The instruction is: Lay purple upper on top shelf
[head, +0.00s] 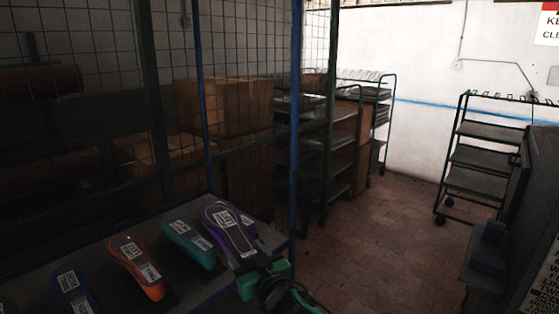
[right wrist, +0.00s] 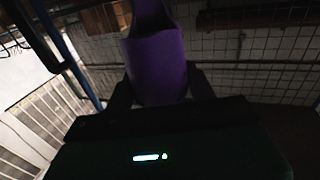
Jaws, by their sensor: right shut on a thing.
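The purple upper (head: 230,230) is at the right end of the shelf (head: 30,283) in the head view, sole side with a white label facing up. My right gripper (head: 253,274) is shut on its near end. In the right wrist view the purple upper (right wrist: 157,65) stands between the two dark fingers (right wrist: 160,90). It overlaps the shelf's right end in the head view; I cannot tell whether it touches the shelf. My left gripper is not in view.
A teal upper (head: 190,243), an orange upper (head: 137,267) and a blue upper (head: 74,290) lie in a row left of the purple one. A blue post (head: 294,130) rises just behind the shelf's right end. Wheeled racks (head: 480,160) stand farther back. Open tiled floor lies between.

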